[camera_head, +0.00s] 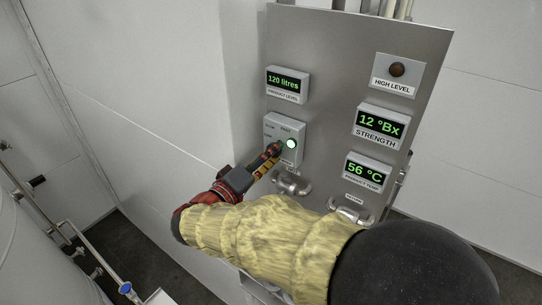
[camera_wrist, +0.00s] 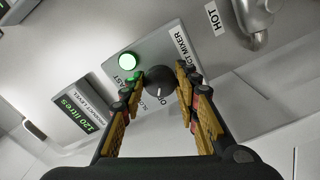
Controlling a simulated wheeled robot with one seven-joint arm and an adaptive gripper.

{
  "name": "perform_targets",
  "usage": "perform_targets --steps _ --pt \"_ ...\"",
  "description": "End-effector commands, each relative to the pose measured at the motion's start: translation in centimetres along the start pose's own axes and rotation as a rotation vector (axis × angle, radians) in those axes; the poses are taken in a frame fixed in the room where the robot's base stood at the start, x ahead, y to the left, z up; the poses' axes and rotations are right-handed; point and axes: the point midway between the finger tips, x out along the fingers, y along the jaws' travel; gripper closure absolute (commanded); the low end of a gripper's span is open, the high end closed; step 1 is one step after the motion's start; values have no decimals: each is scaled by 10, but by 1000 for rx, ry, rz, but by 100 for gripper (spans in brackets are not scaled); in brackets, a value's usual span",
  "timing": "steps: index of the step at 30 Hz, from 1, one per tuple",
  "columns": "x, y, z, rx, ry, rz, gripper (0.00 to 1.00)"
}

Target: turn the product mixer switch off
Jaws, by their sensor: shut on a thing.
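The product mixer switch is a black round knob (camera_wrist: 159,79) on a grey switch plate (camera_wrist: 180,45) lettered FAST, SLOW and PRODUCT MIXER, with a third position label partly hidden. My gripper (camera_wrist: 161,77) has a finger on each side of the knob and is shut on it. A pale pointer mark shows on the knob's lower part in the wrist view; which label it meets is unclear. A green lamp (camera_wrist: 129,61) beside the knob is lit. In the head view, my gripper (camera_head: 277,150) reaches the switch plate (camera_head: 284,127) beside the lit lamp (camera_head: 291,143) and hides the knob.
The grey panel (camera_head: 330,50) also carries product level (camera_head: 287,84), strength (camera_head: 382,124) and temperature (camera_head: 367,172) displays and an unlit high level lamp (camera_head: 397,69). Metal fittings (camera_head: 292,184) jut out just below the switch. Pipes and a pale tank (camera_head: 30,260) stand at lower left.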

Motion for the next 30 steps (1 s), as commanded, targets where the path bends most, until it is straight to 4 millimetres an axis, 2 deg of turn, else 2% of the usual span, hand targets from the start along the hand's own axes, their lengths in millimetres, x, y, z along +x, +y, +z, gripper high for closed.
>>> perform_targets --steps 18,30 --pt "0 -1 1 -497 -1 -2 94" --pt "0 0 1 -660 -1 -3 94"
